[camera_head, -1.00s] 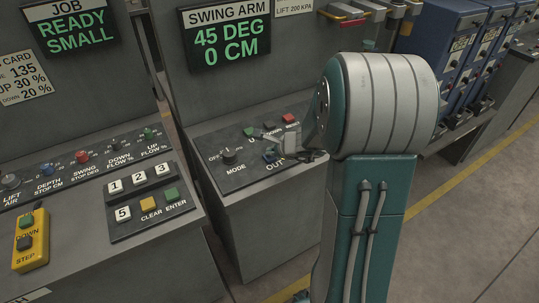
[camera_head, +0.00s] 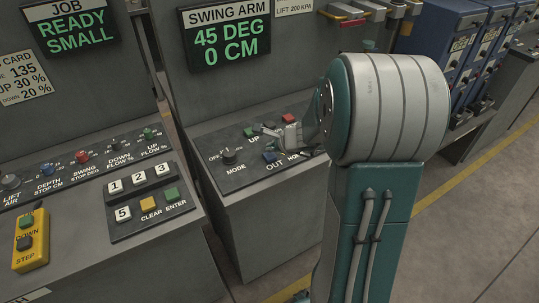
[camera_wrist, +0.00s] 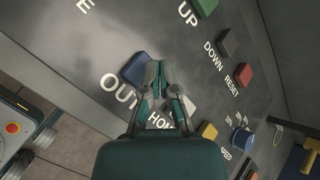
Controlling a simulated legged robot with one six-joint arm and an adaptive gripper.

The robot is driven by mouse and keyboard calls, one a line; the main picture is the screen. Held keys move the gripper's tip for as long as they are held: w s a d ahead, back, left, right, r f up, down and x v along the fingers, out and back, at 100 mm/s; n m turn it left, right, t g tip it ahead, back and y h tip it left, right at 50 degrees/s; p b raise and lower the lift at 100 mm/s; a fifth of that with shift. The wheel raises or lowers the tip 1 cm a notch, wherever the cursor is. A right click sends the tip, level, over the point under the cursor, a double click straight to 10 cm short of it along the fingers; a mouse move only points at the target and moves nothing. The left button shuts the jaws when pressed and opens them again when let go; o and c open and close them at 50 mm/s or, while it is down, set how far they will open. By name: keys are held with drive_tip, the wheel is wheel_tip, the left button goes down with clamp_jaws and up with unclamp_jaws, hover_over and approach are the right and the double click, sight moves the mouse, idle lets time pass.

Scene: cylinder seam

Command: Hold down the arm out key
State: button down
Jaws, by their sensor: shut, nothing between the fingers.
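The arm out key is the blue key (camera_head: 270,157) above the word OUT on the swing arm panel. It also shows in the wrist view (camera_wrist: 136,68), where its right edge lies behind my fingertips. My gripper (camera_wrist: 158,72) is shut and empty, pointing at the panel just right of the blue key. In the head view my gripper (camera_head: 272,131) is above and behind the blue key, apparently clear of it. The exact height of the tips over the panel is hard to tell. The swing arm display (camera_head: 226,35) reads 45 DEG and 0 CM.
Close by are a green UP key (camera_wrist: 205,7), a dark DOWN key (camera_wrist: 228,42), a red RESET key (camera_wrist: 243,75), a white key (camera_wrist: 188,105) by HOME and a yellow key (camera_wrist: 208,130). The MODE knob (camera_head: 229,157) stands left. A job panel with number keys (camera_head: 138,181) is further left.

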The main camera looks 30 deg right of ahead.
sight(271, 156)
drive_tip(key=shift+r, duration=2.5)
drive_tip(key=s+a+r+n+g+y, duration=0.1)
drive_tip(key=s+a+r+n, duration=0.35)
drive_tip(key=a+n, duration=0.2)
drive_tip(key=s+a+r+n+g, duration=0.1)
drive_tip(key=s+a+r+n, duration=0.2)
drive_tip(key=s+a+n, duration=0.35)
drive_tip(key=s+a+r+n+h, duration=0.1)
drive_tip(key=s+n, duration=0.4)
drive_tip(key=s, duration=0.2)
drive_tip(key=s+n+g+h, duration=0.1)
drive_tip(key=s+n+h, duration=0.1)
drive_tip(key=s+n, duration=0.4)
drive_tip(key=shift+s+a+r, duration=0.4)
drive_tip(key=shift+s, duration=0.15)
